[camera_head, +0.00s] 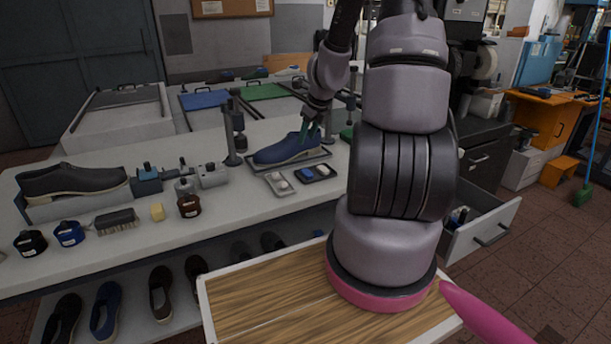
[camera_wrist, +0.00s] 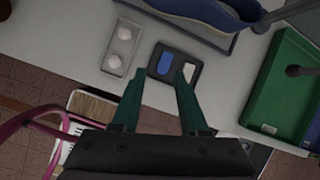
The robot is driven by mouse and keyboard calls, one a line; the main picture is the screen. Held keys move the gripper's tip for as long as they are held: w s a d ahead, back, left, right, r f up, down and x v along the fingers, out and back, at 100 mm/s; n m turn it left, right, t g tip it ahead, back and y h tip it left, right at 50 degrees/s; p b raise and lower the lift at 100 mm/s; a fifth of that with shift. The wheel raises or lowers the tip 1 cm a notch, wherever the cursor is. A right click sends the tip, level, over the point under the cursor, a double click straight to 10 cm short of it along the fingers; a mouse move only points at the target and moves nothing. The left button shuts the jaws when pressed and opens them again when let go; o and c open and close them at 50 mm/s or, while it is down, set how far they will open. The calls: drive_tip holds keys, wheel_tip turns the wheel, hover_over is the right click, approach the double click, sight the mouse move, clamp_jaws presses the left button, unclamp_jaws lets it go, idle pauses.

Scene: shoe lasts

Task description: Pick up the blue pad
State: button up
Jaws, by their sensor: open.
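The blue pad (camera_head: 306,174) lies in a small dark tray (camera_head: 315,180) near the front edge of the bench, beside a white pad (camera_head: 322,169). In the wrist view the blue pad (camera_wrist: 165,65) shows on the left side of the dark tray, just beyond my fingertips. My gripper (camera_wrist: 160,80) is open with nothing between its fingers; they spread at either side of the blue pad in that view, apart from it. In the head view my gripper (camera_head: 307,134) hangs over the bench by the blue shoe, pointing down.
The blue shoe (camera_head: 288,148) sits in a tray behind the pads. A light tray (camera_head: 281,183) with round white pieces is just left. A black post stand (camera_head: 234,130) rises beside the shoe. Bottles, a brush (camera_head: 116,222) and a dark shoe (camera_head: 72,180) occupy the bench's left.

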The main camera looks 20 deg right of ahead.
sight(307, 172)
drive_tip(key=shift+w+d+f+m+g, duration=0.1)
drive_tip(key=shift+w+d+f+m, duration=0.4)
drive_tip(key=shift+f, duration=1.9)
drive_tip(key=shift+w+d+f+m+g, duration=0.15)
drive_tip(key=shift+w+f+m, duration=0.6)
drive_tip(key=shift+f, duration=1.7)
drive_tip(key=shift+w+d+f+m+g, duration=0.1)
drive_tip(key=shift+w+d+f+m, duration=0.5)
drive_tip(key=shift+f, duration=1.8)
drive_tip(key=shift+w+a, duration=0.1)
drive_tip(key=shift+a, duration=0.1)
clamp_jaws()
